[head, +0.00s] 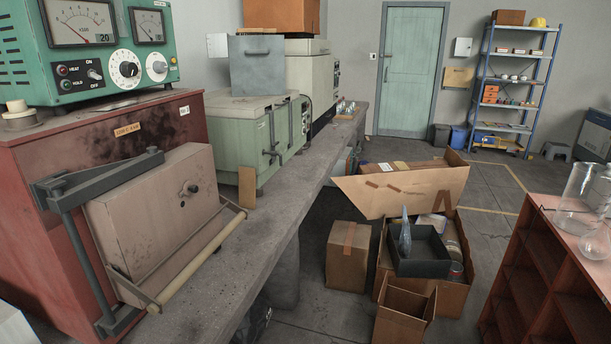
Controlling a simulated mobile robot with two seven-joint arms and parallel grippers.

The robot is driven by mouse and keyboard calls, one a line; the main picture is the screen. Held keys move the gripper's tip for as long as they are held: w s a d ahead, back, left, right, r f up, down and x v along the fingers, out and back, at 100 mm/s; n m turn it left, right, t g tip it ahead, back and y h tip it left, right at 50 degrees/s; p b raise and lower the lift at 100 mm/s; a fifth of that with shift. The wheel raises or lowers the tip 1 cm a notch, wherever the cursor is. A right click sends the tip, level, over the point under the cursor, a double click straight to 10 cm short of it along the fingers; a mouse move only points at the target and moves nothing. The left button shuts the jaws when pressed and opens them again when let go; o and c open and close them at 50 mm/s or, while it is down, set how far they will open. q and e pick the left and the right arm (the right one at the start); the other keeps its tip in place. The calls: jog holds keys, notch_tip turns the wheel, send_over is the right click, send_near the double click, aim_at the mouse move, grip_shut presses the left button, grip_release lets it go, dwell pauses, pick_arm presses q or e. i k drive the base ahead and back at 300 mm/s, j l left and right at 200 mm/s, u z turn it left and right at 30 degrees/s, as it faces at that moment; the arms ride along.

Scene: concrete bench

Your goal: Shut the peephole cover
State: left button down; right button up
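A red-brown furnace (35,210) stands on the concrete bench at the left. Its thick beige door (140,225) has a dark metal hinge frame (85,250) on its left side and a pale bar handle (200,262) along the lower front. A small dark round fitting (193,188) sits on the upper part of the door face. It may be the peephole or its cover; it is too small to tell whether it is open or shut. Neither of my grippers is in view.
A green control box (100,50) with dials sits on the furnace. The bench top (225,280) is clear right of the door. Farther back is a pale green oven (255,130). Cardboard boxes (348,255) stand on the floor, and a red shelf (545,270) is at right.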

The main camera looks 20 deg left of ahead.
aim_at(188, 188)
jog(key=u, duration=1.5)
